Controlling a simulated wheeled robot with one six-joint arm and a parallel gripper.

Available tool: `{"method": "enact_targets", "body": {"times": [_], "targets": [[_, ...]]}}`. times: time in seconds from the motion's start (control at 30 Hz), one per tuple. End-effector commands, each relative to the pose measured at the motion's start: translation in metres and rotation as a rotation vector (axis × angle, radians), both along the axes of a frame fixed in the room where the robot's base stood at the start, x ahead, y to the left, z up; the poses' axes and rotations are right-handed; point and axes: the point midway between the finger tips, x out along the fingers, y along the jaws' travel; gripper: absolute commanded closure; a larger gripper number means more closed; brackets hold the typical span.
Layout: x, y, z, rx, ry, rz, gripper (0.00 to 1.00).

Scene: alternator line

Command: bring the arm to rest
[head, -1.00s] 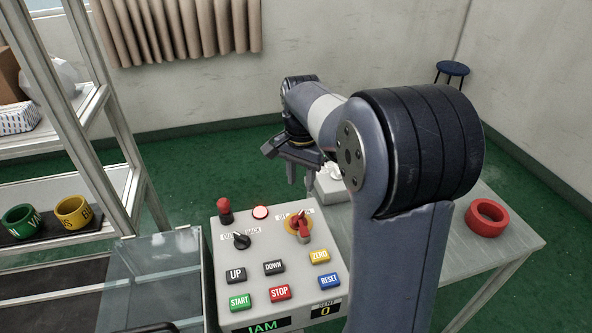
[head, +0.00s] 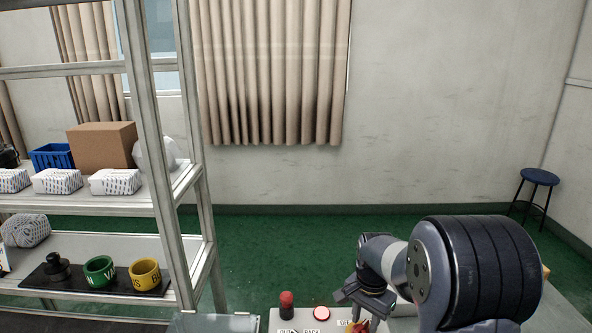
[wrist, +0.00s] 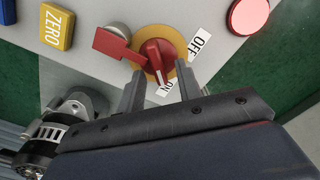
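My gripper (wrist: 160,72) shows in the wrist view with its two fingers apart and nothing held between them. The red rotary switch (wrist: 154,50) on a yellow plate lies just beyond the fingertips, with OFF and ON labels beside it. A red flap or lever (wrist: 112,44) sits next to the switch. Whether the fingers touch the switch cannot be told. In the head view my gripper (head: 352,296) hangs low at the bottom, above the control panel (head: 280,320), left of my arm's large dark joint.
A metal shelf (head: 192,190) stands at left with a green ring (head: 99,271), a yellow ring (head: 145,273), a cardboard box (head: 103,146) and white packs. A blue stool (head: 536,184) is at far right. An alternator-like part (wrist: 55,140) lies beside the panel in the wrist view.

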Motion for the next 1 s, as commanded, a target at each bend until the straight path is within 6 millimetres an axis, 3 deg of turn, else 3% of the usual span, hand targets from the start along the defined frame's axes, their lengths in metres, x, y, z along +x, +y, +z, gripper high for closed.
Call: {"method": "enact_targets", "body": {"times": [0.43,1.0], "targets": [[0.0,0.0,0.004,0.0,-0.003,-0.035,0.66],[0.0,0.0,0.112,0.0,-0.004,-0.034,0.66]]}}
